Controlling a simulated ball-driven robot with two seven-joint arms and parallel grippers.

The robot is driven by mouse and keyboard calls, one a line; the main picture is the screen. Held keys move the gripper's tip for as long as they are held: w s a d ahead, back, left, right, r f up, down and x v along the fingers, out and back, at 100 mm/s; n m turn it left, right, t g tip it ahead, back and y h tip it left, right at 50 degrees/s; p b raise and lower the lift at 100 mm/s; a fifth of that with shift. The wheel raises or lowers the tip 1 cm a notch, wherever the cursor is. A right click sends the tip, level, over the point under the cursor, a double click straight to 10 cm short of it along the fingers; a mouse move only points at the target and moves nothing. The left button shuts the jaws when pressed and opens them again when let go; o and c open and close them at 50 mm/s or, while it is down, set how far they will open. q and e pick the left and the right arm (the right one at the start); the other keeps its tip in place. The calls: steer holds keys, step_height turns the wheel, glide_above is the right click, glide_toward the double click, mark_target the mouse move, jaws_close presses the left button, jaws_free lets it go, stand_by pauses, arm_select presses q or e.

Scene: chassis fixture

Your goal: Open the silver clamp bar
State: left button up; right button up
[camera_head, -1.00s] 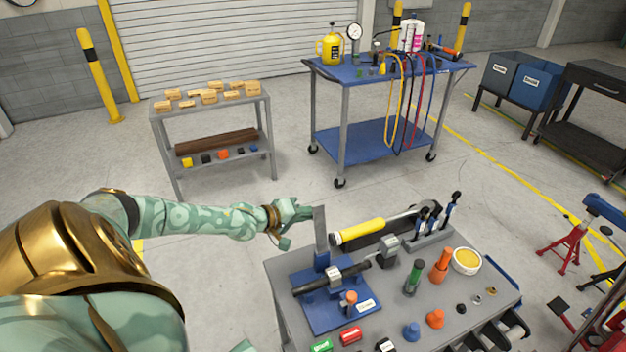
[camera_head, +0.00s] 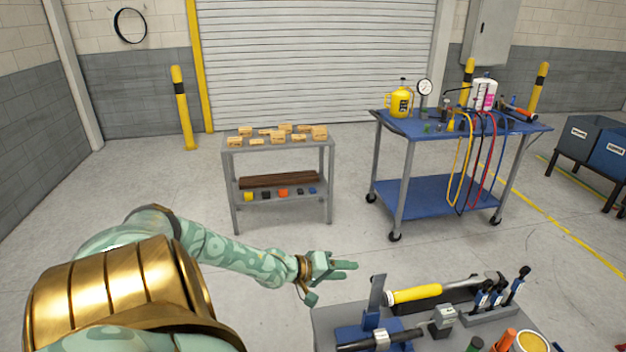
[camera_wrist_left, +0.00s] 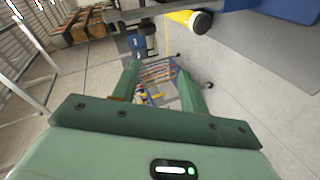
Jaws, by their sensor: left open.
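The silver clamp bar (camera_head: 377,291) stands upright on its blue hinge block at the left end of the fixture, near the workbench's far left corner. A dark rod (camera_head: 362,342) with a silver collar (camera_head: 382,338) lies across the blue base below it. My left gripper (camera_head: 334,281) is open and empty, just left of the bar, with a visible gap between fingertip and bar. In the left wrist view, the open fingers (camera_wrist_left: 158,88) have nothing between them but distant floor and cart. The lower fixture is cut off by the head view's bottom edge. My right gripper is not in view.
A grey shelf (camera_head: 279,165) and a blue cart (camera_head: 430,195) stand behind. Floor left of the workbench is clear.

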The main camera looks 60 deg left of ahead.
arm_select(q)
steer(key=p+v, duration=0.3)
steer(key=v, duration=0.7)
steer(key=shift+s, duration=0.15)
